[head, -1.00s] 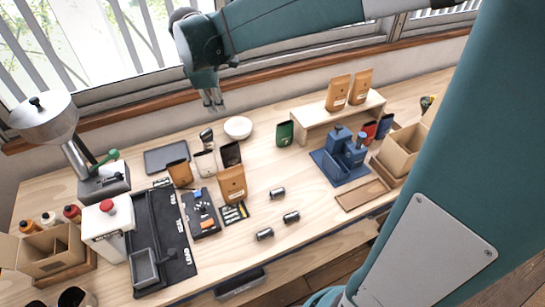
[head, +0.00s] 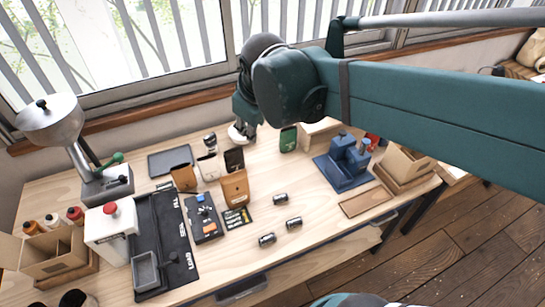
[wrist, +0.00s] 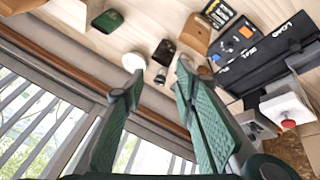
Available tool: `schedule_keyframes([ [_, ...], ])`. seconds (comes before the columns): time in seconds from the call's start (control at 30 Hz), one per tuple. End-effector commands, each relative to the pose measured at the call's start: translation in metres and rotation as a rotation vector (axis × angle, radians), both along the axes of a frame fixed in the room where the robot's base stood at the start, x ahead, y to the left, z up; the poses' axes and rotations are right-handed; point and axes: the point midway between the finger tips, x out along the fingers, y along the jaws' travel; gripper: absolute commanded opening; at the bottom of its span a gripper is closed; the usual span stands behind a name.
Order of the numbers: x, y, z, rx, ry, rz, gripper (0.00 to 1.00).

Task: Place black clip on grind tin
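A dark tray (head: 203,222) in the middle of the table holds small clips, including a blue one and dark ones. I cannot single out the black clip for certain. It also shows in the wrist view (wrist: 236,47). Three small dark-and-silver cylindrical tins stand or lie to its right: one at the back (head: 280,199), one in the middle (head: 293,222), one in front (head: 267,240). Which is the grind tin is unclear. My gripper (wrist: 158,75) is open and empty, its fingers spread wide. In the head view it is above the back of the table, partly hiding a white bowl (head: 238,138).
Coffee bags (head: 235,188) and pouches stand behind the tray. A black mat (head: 165,235) and a white machine (head: 110,232) are at left. A blue stand (head: 345,165) is at right.

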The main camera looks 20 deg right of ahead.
Motion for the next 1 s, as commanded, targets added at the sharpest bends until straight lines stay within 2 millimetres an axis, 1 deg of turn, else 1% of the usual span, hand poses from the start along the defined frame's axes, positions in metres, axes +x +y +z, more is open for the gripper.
schedule_keyframes([
  [0.03,-0.01,-0.002,-0.001,0.017,-0.011,-0.027,0.29],
  [0.2,-0.039,-0.006,-0.006,0.089,-0.047,-0.126,0.29],
  [0.6,-0.101,-0.012,-0.026,0.259,-0.125,-0.349,0.29],
  [0.8,-0.118,-0.013,-0.035,0.316,-0.151,-0.421,0.29],
  [1.0,-0.123,-0.014,-0.038,0.337,-0.159,-0.445,0.29],
])
